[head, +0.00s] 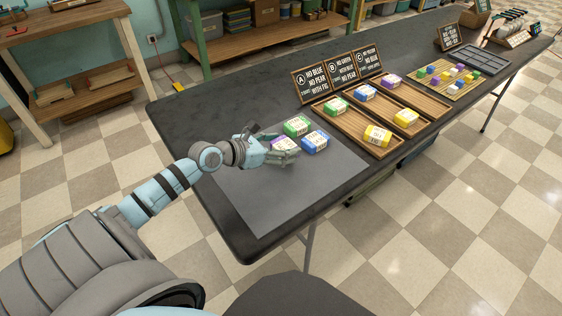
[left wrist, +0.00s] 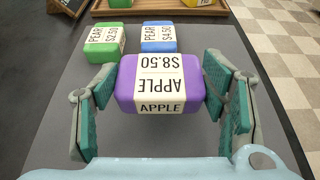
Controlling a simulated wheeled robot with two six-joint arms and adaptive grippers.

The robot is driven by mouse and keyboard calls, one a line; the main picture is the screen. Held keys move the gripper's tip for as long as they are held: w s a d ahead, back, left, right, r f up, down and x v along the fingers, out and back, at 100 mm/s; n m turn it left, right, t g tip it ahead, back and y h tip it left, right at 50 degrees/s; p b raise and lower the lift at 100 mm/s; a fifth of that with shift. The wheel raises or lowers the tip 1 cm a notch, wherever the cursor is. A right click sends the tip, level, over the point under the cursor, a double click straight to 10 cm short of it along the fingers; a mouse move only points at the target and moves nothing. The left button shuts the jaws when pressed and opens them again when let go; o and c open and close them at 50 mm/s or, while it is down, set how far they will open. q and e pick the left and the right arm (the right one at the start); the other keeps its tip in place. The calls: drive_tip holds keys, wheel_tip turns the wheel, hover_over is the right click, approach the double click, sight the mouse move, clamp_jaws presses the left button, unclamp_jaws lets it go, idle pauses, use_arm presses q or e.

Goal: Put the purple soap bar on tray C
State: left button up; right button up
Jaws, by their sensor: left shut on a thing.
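My left gripper (head: 272,150) is shut on the purple soap bar (head: 285,144), over the grey mat on the table. In the left wrist view, the purple bar (left wrist: 161,84) sits between both fingers, and its white band reads APPLE $8.50. Whether it touches the mat is hard to tell. My right gripper is not in view.
A green bar (head: 297,126) and a blue bar (head: 315,141) lie on the mat (head: 262,197), close beyond the held bar. Tray A (head: 352,124) holds green and yellow bars; tray B (head: 386,105) holds blue and yellow ones. A slatted board (head: 435,92) with small blocks stands right of tray C.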

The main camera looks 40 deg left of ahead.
use_arm(q)
wheel_tip(320, 180, down, 4)
drive_tip(key=shift+b, duration=0.7)
drive_tip(key=shift+f, duration=0.1)
drive_tip(key=o, duration=1.2)
